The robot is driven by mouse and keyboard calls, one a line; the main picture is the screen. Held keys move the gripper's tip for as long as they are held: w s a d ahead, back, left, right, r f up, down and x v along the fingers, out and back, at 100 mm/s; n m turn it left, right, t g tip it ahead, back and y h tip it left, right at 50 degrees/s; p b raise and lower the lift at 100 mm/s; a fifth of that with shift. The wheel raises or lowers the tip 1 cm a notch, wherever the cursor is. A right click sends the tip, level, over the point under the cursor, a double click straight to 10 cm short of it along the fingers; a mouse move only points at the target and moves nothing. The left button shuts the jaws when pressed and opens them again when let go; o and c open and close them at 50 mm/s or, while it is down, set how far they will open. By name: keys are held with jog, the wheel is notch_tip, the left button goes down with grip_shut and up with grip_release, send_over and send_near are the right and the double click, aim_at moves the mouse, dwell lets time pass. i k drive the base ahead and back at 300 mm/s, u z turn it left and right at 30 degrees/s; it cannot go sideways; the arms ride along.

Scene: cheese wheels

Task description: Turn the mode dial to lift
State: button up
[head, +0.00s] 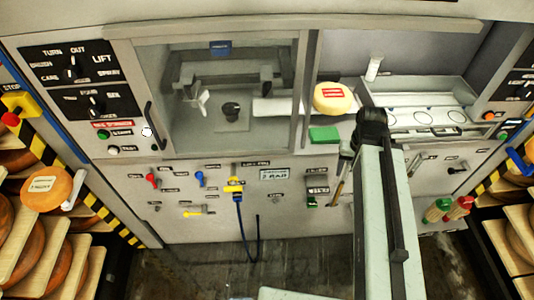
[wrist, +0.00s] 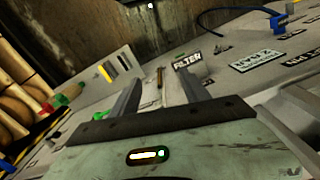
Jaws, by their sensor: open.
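The mode dial (head: 74,67) is a small black knob on a black panel at the upper left in the head view. White words ring it, among them TURN, OUT, LIFT, SPRAY and BRUSH. The word LIFT (head: 105,59) is at its upper right. The picture is too small to tell surely which word the pointer faces. My gripper (wrist: 160,88) is open and empty in the wrist view, its two grey fingers apart, facing the lower front near the FILTER label. In the head view my arm hides it. It is far to the right of the dial, which the wrist view does not show.
A second black panel with a dial (head: 96,104) sits just below. An orange cheese wheel (head: 46,187) is at the left rack. A yellow cheese wheel (head: 335,97) lies in the machine. Small levers line the lower front.

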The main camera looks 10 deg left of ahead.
aim_at(72, 72)
jog(key=u, duration=4.05)
jog(key=i, duration=0.5)
jog(key=z, duration=0.1)
